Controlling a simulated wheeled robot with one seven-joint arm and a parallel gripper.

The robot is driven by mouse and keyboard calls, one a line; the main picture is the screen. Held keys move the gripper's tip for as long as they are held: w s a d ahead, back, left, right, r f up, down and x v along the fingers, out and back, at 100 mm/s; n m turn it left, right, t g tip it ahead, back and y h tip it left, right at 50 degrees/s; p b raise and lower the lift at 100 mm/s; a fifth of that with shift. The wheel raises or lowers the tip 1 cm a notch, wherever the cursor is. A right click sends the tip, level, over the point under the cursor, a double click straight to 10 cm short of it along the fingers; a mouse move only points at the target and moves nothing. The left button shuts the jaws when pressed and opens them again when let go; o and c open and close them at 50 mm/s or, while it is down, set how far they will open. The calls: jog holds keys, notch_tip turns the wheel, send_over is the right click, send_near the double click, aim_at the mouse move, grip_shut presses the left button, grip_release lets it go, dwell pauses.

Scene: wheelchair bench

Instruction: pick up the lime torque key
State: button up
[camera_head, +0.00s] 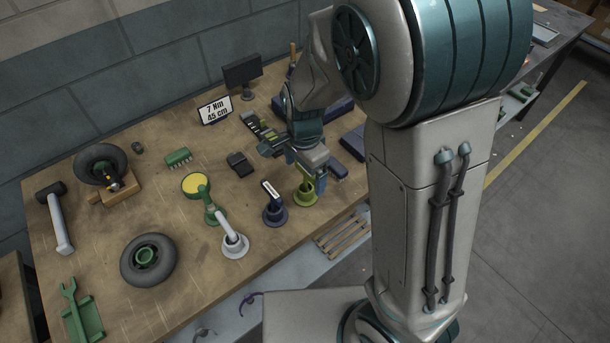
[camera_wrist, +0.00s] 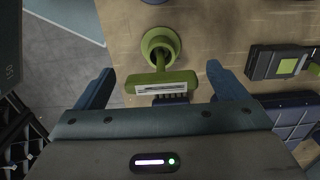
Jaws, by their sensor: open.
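The lime torque key (camera_head: 306,184) stands in a round lime holder near the right edge of the bench. In the wrist view the key (camera_wrist: 162,82) has a T-shaped handle with a pale label strip, and its round base (camera_wrist: 160,44) lies beyond the handle. My gripper (camera_wrist: 160,84) is open, with one blue finger on each side of the handle and a gap on both sides. In the head view my gripper (camera_head: 306,172) is over the key and partly hides it.
A navy key (camera_head: 273,203) and a white key (camera_head: 233,240) stand in holders to the left. Dark blue trays (camera_head: 340,112) lie behind my gripper. A grey-green device (camera_wrist: 280,62) lies to the right in the wrist view. The bench edge is close by.

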jog(key=shift+f, duration=1.2)
jog(key=c, duration=1.4)
jog(key=shift+r, duration=0.15)
jog(key=shift+w+r, duration=0.1)
jog(key=shift+r, duration=0.5)
notch_tip(320, 180, up, 2)
jog(key=shift+r, duration=0.25)
jog(key=w+d+r, duration=0.1)
jog(key=d+r, duration=0.1)
jog(key=d, duration=0.1)
jog(key=w+d+r, duration=0.1)
jog(key=d+r, duration=0.1)
jog(key=d, duration=0.2)
jog(key=w+d+r+b, duration=0.1)
jog(key=d+r, duration=0.2)
jog(key=d, duration=0.1)
jog(key=shift+w, duration=0.35)
